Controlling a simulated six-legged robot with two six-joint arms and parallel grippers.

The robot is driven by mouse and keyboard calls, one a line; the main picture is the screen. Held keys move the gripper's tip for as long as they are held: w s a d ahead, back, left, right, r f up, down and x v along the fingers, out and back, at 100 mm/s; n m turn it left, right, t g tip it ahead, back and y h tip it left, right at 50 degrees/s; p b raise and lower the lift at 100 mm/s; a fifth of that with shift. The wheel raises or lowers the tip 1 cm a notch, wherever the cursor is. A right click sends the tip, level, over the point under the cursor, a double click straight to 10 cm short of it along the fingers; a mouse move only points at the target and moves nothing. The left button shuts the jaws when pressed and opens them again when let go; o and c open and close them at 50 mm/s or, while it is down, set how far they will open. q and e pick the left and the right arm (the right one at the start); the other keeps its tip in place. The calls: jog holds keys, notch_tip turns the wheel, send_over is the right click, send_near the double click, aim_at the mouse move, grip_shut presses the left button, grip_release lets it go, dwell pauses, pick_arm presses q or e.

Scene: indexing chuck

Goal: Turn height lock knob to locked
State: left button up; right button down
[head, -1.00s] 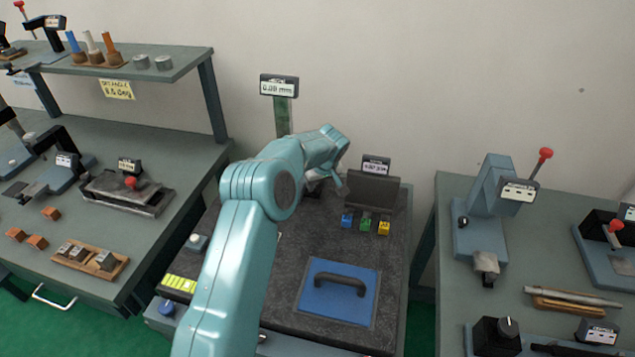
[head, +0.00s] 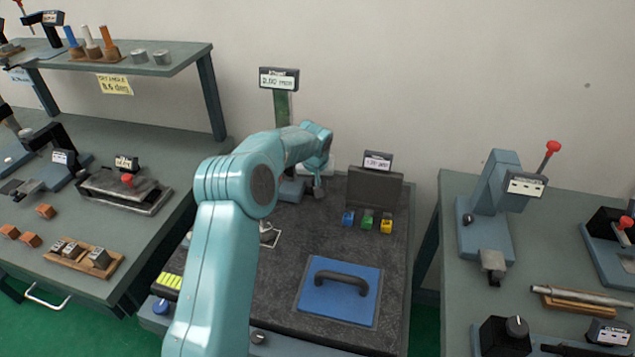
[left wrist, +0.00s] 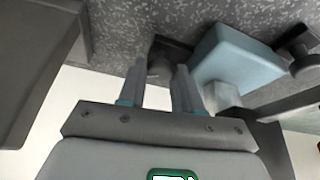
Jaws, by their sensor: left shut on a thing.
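The dark height lock knob (left wrist: 161,66) shows between my left gripper's two grey fingers (left wrist: 159,84) in the left wrist view. The fingers are shut on it, and they hide part of it. A light-blue block (left wrist: 236,66) stands right beside it. In the head view my left gripper (head: 318,188) is low at the back of the dark granite plate (head: 335,232), at the foot of the green column (head: 283,106) with its display (head: 279,78). The knob itself is hard to make out there. My right gripper is not in view.
A second dark knob (left wrist: 297,55) lies right of the block in the left wrist view. A grey angled block with a display (head: 375,189) and several small coloured blocks (head: 367,220) stand right of my gripper. A blue panel with a black handle (head: 340,285) is in front.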

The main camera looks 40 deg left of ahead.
pick_arm(q)
jog(key=shift+a+m+h, duration=0.1)
jog(key=shift+m+h, duration=0.2)
jog(key=shift+m, duration=0.5)
jog(key=o, duration=0.8)
jog(key=shift+s+r, duration=0.1)
jog(key=shift+c, duration=0.2)
jog(key=shift+r, duration=0.25)
jog(key=b+v, duration=0.2)
jog(key=v, duration=1.4)
jog(key=shift+s+f, duration=0.15)
jog(key=shift+s, duration=0.15)
jog(key=shift+c, duration=0.2)
